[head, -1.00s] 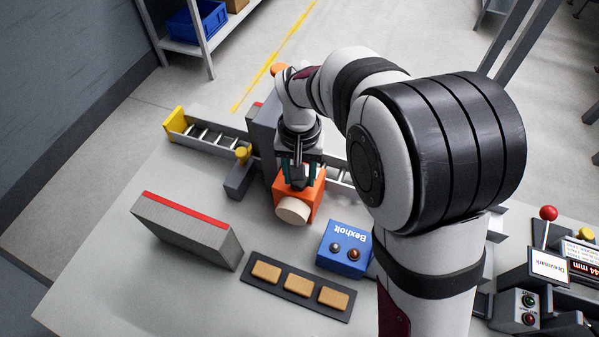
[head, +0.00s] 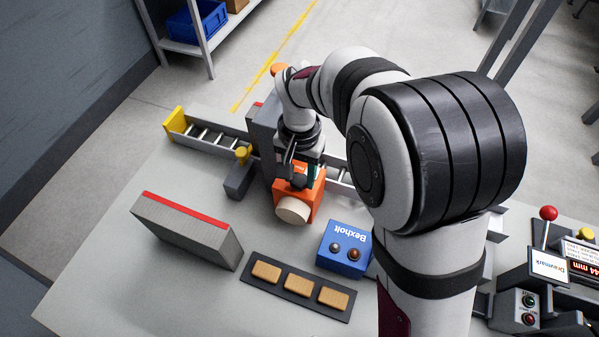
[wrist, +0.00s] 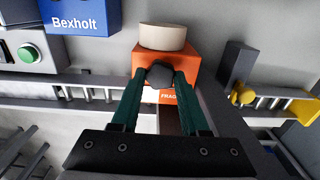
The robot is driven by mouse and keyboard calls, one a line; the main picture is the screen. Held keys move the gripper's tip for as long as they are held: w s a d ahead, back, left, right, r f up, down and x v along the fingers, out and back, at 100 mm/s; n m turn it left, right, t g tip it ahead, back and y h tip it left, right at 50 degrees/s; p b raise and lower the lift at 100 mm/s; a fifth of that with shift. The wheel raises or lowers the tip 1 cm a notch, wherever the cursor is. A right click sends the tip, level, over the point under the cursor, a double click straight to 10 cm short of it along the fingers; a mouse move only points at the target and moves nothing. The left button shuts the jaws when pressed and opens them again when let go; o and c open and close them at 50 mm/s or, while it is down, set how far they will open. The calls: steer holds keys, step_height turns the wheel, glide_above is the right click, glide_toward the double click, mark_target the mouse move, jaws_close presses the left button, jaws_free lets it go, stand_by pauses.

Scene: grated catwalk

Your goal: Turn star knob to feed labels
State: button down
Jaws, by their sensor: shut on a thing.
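The dark star knob (wrist: 159,75) sticks up from the top of an orange labeller box (head: 315,203), which also shows in the wrist view (wrist: 182,62). A cream roll (head: 293,210) is on the box's front side and shows at the top of the wrist view (wrist: 163,36). My gripper (wrist: 160,78) points down over the box, its green fingers shut on the star knob from both sides. In the head view my gripper (head: 297,178) largely hides the knob.
A roller conveyor (head: 212,135) runs behind the box, with a grey post (head: 264,128) close by. A blue Bexholt box (head: 343,250) stands front right. A tray of tan blocks (head: 284,301) and a grey red-topped block (head: 185,232) lie in front. A lever (head: 547,225) stands far right.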

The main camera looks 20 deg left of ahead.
mark_target(299, 180)
steer(key=shift+c, duration=2.1)
jaws_free()
steer(key=shift+r, duration=0.1)
step_height(299, 180, up, 16)
steer(key=shift+f, duration=0.2)
